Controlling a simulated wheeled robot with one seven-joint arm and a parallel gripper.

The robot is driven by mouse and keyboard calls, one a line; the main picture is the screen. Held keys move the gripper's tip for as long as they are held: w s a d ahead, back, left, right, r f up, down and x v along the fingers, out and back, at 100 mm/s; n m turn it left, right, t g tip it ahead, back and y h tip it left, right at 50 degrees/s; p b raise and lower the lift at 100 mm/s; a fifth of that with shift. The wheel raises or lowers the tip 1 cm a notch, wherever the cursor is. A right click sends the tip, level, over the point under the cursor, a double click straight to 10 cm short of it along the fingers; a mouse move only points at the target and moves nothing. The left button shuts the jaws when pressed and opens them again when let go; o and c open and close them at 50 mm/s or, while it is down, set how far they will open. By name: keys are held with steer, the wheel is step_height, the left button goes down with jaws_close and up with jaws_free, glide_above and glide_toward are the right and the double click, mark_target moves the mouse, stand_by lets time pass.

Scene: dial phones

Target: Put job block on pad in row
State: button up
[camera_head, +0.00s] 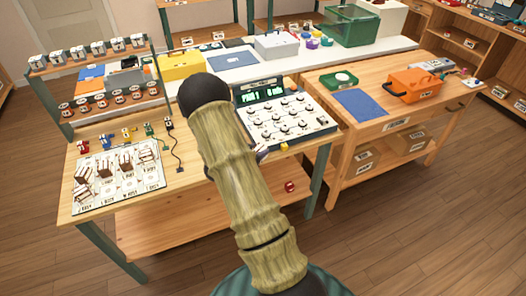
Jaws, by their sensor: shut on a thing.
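A white printed board (150,182) lies at the left of the wooden workbench, with several brown-and-white pieces (126,166) on it and printed marks along its front. Its labels are too small to read surely. A small yellow block (284,148) sits at the bench's front edge, just below the dial panel. A small red block (290,186) is lower down, on the bench's lower shelf. I cannot tell which piece is the job block or which mark is its pad. My arm crosses the middle of the view; my gripper and anything in it are hidden.
The dial panel (290,122) with a green display (262,92) stands behind my arm. Small coloured pieces (128,133) line up behind the board, beside a black cord (178,158). A rack (110,98) stands at the back left. A side table (375,125) holds an orange box (414,84).

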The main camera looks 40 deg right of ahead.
steer(key=w+a+f+n+t+y, duration=0.1)
steer(key=a+f+n+t+y, duration=0.2)
steer(key=a, duration=0.5)
steer(key=w+a+f+n+t+y, duration=0.2)
steer(key=a+f+n+t+y, duration=0.1)
steer(key=a+n+y, duration=0.2)
steer(key=w+a+f+n+t+y, duration=0.1)
steer(key=a+f+n+t+y, duration=0.2)
steer(key=a, duration=1)
steer(key=n+y, duration=0.2)
steer(key=n, duration=0.1)
steer(key=shift+w+a+n+t, duration=0.15)
steer(key=shift+w+n+t, duration=0.15)
steer(key=shift+n+t, duration=0.1)
